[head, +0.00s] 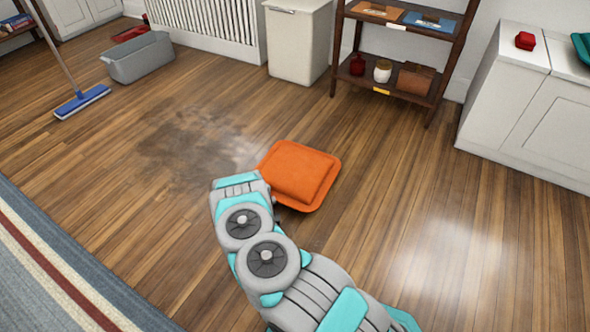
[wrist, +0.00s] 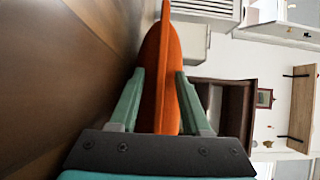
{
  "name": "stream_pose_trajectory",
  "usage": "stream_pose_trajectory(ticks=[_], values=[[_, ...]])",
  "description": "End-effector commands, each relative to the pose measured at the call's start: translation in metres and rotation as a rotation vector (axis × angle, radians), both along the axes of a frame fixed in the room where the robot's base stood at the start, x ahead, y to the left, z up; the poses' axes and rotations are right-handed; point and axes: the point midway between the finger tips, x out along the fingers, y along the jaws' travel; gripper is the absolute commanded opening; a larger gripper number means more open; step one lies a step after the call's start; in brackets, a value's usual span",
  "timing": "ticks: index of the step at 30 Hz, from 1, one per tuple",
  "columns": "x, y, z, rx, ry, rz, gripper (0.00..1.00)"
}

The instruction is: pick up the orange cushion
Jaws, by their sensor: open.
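The orange cushion (head: 302,172) lies flat on the wooden floor in the middle of the head view, just beyond the end of my arm. In the wrist view, which is turned sideways, the cushion (wrist: 165,45) shows edge-on. My gripper (wrist: 160,74) is open there, with one green finger on each side of the cushion's near edge. The left finger in that view is on the floor side. I cannot tell whether either finger touches the cushion. In the head view my arm hides the gripper and the cushion's near left corner.
A dark dirt patch (head: 195,145) marks the floor left of the cushion. A blue mop (head: 82,102), grey tub (head: 140,58), white bin (head: 298,42), brown shelf (head: 432,98) and white cabinet (head: 525,105) stand around the back. A striped rug (head: 50,270) lies front left. Floor around the cushion is clear.

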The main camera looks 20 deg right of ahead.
Motion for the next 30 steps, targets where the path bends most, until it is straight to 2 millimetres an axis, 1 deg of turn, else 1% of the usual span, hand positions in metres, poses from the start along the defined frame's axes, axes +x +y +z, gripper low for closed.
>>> stream_pose_trajectory(ticks=[2,12,15,30], values=[[0.0,0.0,0.0,0.0,0.0,0.0,0.47],[0.0,-0.0001,0.0,0.0,0.0,0.0,0.09],[0.0001,-0.0001,0.0001,0.0,0.0,0.0,0.0],[0.0001,-0.0001,0.0002,0.0,0.0,0.0,0.0]])
